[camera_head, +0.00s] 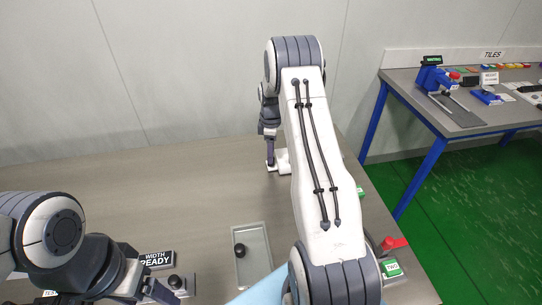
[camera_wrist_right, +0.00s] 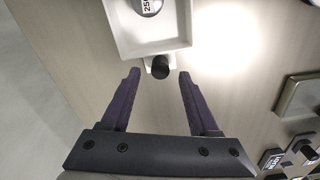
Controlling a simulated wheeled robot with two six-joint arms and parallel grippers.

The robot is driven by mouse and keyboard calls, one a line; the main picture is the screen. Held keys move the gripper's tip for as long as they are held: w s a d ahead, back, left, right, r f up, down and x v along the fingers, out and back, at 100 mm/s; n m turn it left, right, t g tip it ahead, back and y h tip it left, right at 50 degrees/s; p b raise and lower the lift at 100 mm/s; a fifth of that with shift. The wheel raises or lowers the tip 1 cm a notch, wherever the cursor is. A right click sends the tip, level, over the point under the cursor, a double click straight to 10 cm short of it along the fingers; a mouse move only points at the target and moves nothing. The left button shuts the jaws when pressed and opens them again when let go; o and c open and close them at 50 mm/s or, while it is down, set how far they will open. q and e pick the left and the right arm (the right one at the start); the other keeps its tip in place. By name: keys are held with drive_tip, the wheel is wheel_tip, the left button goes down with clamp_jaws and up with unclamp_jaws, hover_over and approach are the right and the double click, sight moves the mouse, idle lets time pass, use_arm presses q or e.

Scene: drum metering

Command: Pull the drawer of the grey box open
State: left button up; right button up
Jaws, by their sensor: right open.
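My right gripper (camera_head: 270,164) points down at the far part of the table in the head view, beside a white tray (camera_head: 284,168) mostly hidden by my right arm. In the right wrist view the right gripper (camera_wrist_right: 158,75) is open. A black knob (camera_wrist_right: 160,66) on the tray's near side lies between its fingertips, with gaps on both sides. The white tray (camera_wrist_right: 119,37) has a raised rim and holds a round weight marked 250. I cannot make out a grey box around it. My left gripper (camera_head: 155,290) is at the lower left, its jaws unclear.
A grey plate (camera_head: 262,238) with a black knob lies mid-table; its edge shows in the wrist view (camera_wrist_right: 300,97). A WIDTH READY sign (camera_head: 157,259) stands near my left arm. A red handle (camera_head: 394,243) and green label are right of my right arm. A second table (camera_head: 425,92) is beyond.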

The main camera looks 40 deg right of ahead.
wheel_tip(320, 180, up, 8)
drive_tip(key=b, duration=0.1)
drive_tip(key=shift+r, duration=0.2)
idle(0.4)
drive_tip(key=s+a+r, duration=0.3)
drive_tip(key=a, duration=0.5)
drive_tip(key=s+a+r+m, duration=0.1)
drive_tip(key=s+a+r, duration=0.1)
drive_tip(key=a, duration=0.7)
drive_tip(key=s+a+r, duration=0.3)
drive_tip(key=a, duration=0.5)
drive_tip(key=s+a+m, duration=0.1)
drive_tip(key=s+a, duration=0.4)
drive_tip(key=s, duration=0.7)
drive_tip(key=s+a+m+y, duration=0.1)
drive_tip(key=s+a, duration=0.4)
drive_tip(key=s, duration=0.7)
drive_tip(key=shift+s+a+r, duration=0.2)
drive_tip(key=shift+a, duration=0.2)
